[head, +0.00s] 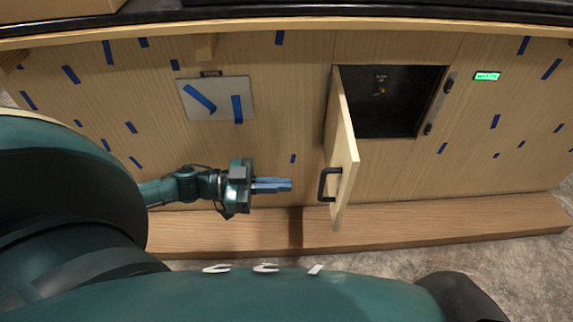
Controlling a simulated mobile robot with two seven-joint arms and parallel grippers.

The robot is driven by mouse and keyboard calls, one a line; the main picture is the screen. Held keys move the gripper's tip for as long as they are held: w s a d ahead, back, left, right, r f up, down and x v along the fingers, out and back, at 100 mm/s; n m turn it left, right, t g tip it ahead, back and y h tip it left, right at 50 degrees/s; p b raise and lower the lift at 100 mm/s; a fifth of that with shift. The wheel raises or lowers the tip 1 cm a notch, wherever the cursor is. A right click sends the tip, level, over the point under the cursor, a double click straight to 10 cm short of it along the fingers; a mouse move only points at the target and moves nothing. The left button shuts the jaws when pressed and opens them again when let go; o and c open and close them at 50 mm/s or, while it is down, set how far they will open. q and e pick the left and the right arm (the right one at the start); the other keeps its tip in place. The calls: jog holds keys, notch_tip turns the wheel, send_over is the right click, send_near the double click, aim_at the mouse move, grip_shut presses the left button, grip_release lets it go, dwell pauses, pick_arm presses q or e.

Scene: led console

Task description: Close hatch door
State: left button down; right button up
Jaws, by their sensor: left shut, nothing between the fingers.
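The wooden hatch door (343,150) stands open in the head view, swung out from the left side of a dark square opening (395,103). A black handle (329,184) sits on the door's left-facing side, near its free edge. My left gripper (289,185) is shut and empty. Its blue fingers point right, toward the handle, with a gap between them in the picture. My right gripper is not in view.
A wooden ledge (430,222) runs along the foot of the panel. A metal plate (217,98) with blue tape is at the left, and a small green display (487,76) is right of the opening. A dark countertop edge runs above.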

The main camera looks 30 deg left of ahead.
aim_at(346, 185)
pick_arm(q)
jog(key=x, duration=1.1)
jog(key=shift+b, duration=0.3)
jog(key=shift+w+d, duration=0.1)
